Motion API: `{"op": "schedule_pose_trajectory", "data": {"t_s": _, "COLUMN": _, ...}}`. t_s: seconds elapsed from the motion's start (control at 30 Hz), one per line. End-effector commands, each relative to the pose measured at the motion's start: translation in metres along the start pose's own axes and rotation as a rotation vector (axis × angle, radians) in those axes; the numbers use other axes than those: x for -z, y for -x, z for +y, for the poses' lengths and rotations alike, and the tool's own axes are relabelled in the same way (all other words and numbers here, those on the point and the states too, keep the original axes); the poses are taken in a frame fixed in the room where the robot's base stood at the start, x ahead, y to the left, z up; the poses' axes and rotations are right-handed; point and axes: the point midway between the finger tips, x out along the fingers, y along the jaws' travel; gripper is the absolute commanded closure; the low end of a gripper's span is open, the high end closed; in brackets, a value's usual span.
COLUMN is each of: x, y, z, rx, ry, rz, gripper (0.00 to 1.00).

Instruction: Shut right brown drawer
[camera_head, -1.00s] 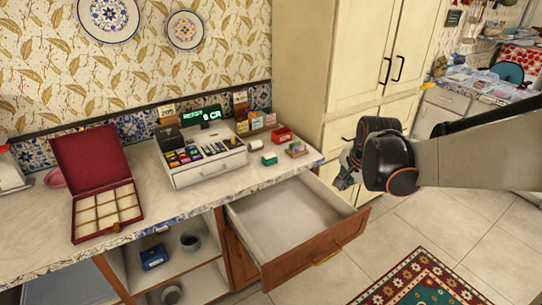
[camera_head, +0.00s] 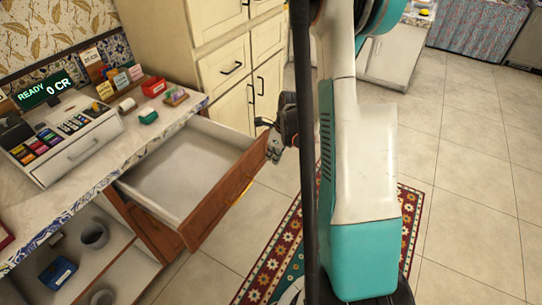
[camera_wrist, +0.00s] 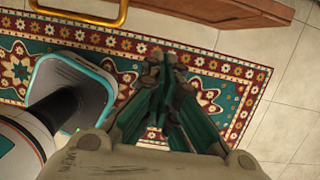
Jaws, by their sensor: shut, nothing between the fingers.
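The brown drawer (camera_head: 220,205) is pulled out from under the counter in the head view. Its inside is white and looks empty. Its front has a golden handle (camera_head: 238,192), which also shows at the top left of the wrist view (camera_wrist: 88,14). My gripper (camera_head: 273,150) is near the far right corner of the drawer front, partly hidden behind my own arm. In the wrist view my gripper (camera_wrist: 168,62) is shut and empty, with the drawer front (camera_wrist: 215,8) at the top edge. I cannot see contact between them.
A cash register (camera_head: 75,145) and small boxes stand on the counter (camera_head: 125,145). Open shelves below hold a blue box (camera_head: 54,273) and a grey cup (camera_head: 94,235). A cream cabinet (camera_head: 225,60) stands behind. A patterned rug (camera_head: 275,255) lies on the tiled floor.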

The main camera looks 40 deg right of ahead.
Motion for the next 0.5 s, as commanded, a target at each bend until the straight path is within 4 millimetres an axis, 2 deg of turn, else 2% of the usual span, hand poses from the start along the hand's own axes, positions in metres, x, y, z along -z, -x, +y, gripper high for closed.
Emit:
{"op": "schedule_pose_trajectory", "data": {"t_s": 0.03, "x": 0.001, "y": -0.015, "z": 0.0, "rx": 0.0, "ry": 0.001, "rz": 0.0, "gripper": 1.0}}
{"op": "schedule_pose_trajectory", "data": {"t_s": 0.33, "x": 0.0, "y": -0.073, "z": -0.001, "rx": 0.001, "ry": 0.003, "rz": 0.0, "gripper": 1.0}}
{"op": "schedule_pose_trajectory", "data": {"t_s": 0.5, "x": -0.024, "y": -0.077, "z": 0.0, "rx": 0.001, "ry": 0.005, "rz": 0.0, "gripper": 1.0}}
